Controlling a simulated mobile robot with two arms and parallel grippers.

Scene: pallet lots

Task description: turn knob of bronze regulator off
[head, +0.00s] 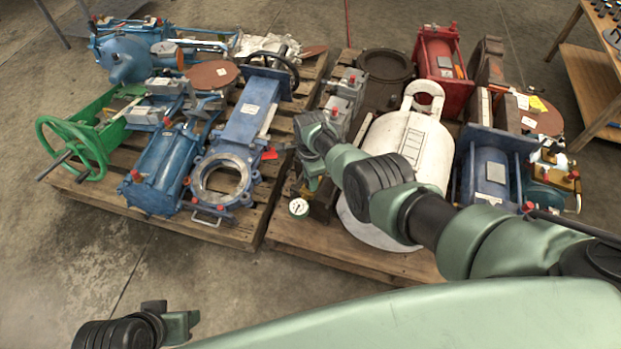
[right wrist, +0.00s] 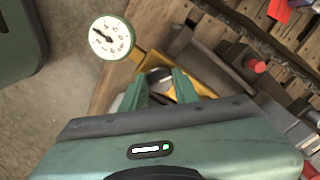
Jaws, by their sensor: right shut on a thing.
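The bronze regulator (right wrist: 207,77) shows in the right wrist view as a yellowish body behind my fingers. Its white round gauge (right wrist: 111,38) stands to the left of it, and the gauge also shows in the head view (head: 298,208) at the front of the right pallet. A rounded, greyish knob (right wrist: 160,78) lies between the fingers of my right gripper (right wrist: 161,88), which is shut on it. In the head view my right gripper (head: 313,184) points down beside the gauge, and my arm hides most of the regulator. My left gripper (head: 182,325) is low at left, away from the pallets, its fingers unclear.
The right pallet (head: 345,250) also carries a white tank (head: 405,150), a red cylinder (head: 437,60) and a blue cylinder (head: 490,172). The left pallet (head: 230,232) holds blue valves and a green handwheel (head: 72,145). The floor in front is clear.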

